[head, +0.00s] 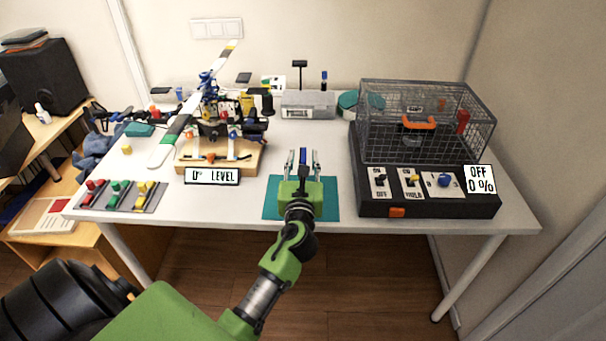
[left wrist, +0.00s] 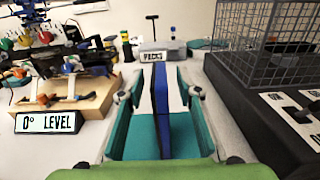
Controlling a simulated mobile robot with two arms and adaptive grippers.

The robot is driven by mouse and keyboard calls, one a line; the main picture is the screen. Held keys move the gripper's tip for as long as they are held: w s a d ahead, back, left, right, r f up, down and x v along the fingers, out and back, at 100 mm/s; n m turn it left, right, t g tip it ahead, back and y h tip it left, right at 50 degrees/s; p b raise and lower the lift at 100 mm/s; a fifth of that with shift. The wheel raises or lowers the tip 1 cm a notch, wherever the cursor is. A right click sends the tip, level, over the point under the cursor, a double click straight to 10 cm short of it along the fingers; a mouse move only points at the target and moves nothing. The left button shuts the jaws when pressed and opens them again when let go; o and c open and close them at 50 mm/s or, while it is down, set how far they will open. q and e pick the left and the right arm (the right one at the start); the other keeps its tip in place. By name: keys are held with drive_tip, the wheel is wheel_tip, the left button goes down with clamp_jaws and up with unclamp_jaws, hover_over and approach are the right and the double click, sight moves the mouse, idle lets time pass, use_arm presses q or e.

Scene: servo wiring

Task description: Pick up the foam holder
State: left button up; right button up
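A thin upright blue and black piece, which I take to be the foam holder (left wrist: 162,100), stands between the fingers of my left gripper (left wrist: 160,85) in the left wrist view. Clear gaps show on both sides of it, so the gripper is open around it and not touching. In the head view my left gripper (head: 302,162) reaches over the teal mat (head: 272,203), and only a small blue part of the piece (head: 303,156) shows between the fingers. Its lower end is hard to make out. My right gripper is not in view.
A wire cage (head: 415,110) on a black box with switches (head: 430,205) stands close on the right. A wooden stand (head: 240,165) with a propeller rig and a level sign (head: 212,176) stands on the left. A grey bin (head: 308,105) is behind.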

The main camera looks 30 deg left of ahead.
use_arm(q)
drive_tip(key=shift+c, duration=0.4)
clamp_jaws()
